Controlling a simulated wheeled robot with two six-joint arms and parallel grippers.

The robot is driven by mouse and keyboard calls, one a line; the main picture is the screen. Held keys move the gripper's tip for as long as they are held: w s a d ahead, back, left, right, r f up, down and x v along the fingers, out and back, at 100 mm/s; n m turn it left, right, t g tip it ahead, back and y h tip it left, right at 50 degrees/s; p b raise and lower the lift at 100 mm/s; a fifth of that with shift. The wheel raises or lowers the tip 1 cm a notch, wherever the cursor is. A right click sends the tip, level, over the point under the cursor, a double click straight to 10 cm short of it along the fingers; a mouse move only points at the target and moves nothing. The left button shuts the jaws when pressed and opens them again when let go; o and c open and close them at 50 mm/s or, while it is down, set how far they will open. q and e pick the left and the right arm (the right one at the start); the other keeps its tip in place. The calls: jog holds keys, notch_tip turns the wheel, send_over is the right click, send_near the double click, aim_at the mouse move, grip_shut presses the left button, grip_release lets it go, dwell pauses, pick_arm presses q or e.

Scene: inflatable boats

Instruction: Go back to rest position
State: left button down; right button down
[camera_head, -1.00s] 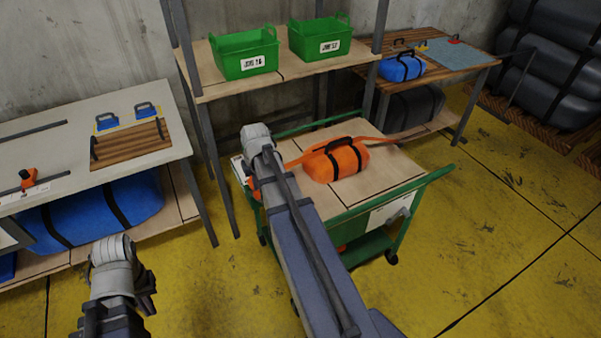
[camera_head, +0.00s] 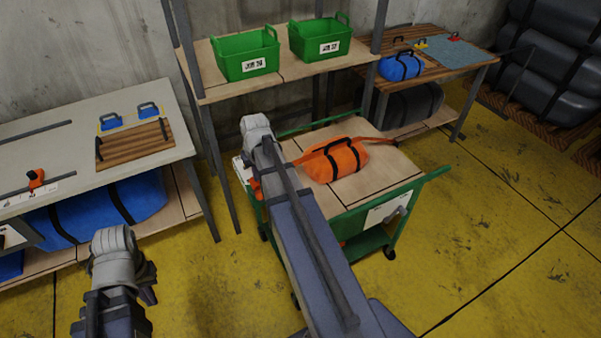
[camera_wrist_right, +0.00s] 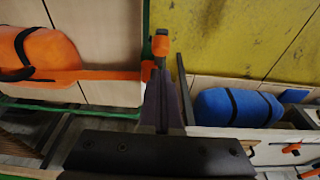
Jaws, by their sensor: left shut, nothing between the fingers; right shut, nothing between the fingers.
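My left gripper (camera_head: 148,285) is at the lower left in the head view, over the floor in front of the grey-topped bench, and mostly hidden by its wrist. My right arm reaches up the middle of the head view, with its wrist at the left end of the green cart. My right gripper (camera_wrist_right: 161,85) shows in the right wrist view with its fingers together and nothing held. A small orange piece (camera_wrist_right: 160,45) appears just beyond its tips; whether they touch cannot be told.
An orange bag (camera_head: 337,160) with dark straps lies on the green cart (camera_head: 405,170). Green bins (camera_head: 247,55) stand on a shelf (camera_head: 290,72) behind. The grey-topped bench (camera_head: 60,150) is at left, a wooden table (camera_head: 455,45) at back right. Yellow floor (camera_head: 500,230) is clear at right.

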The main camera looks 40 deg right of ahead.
dwell(0.5)
jog(key=s+a+n, duration=0.2)
jog(key=s+a, duration=0.3)
jog(key=a, duration=0.5)
jog(key=s+a+n+g, duration=0.1)
jog(key=s+a, duration=0.4)
jog(key=a, duration=0.5)
jog(key=s+a+n+g, duration=0.1)
jog(key=s+a+n, duration=0.2)
jog(key=a, duration=0.7)
jog(key=shift+s+f+h, duration=0.2)
jog(key=shift+s+h, duration=0.1)
jog(key=shift+s, duration=0.9)
jog(key=shift+a, duration=0.1)
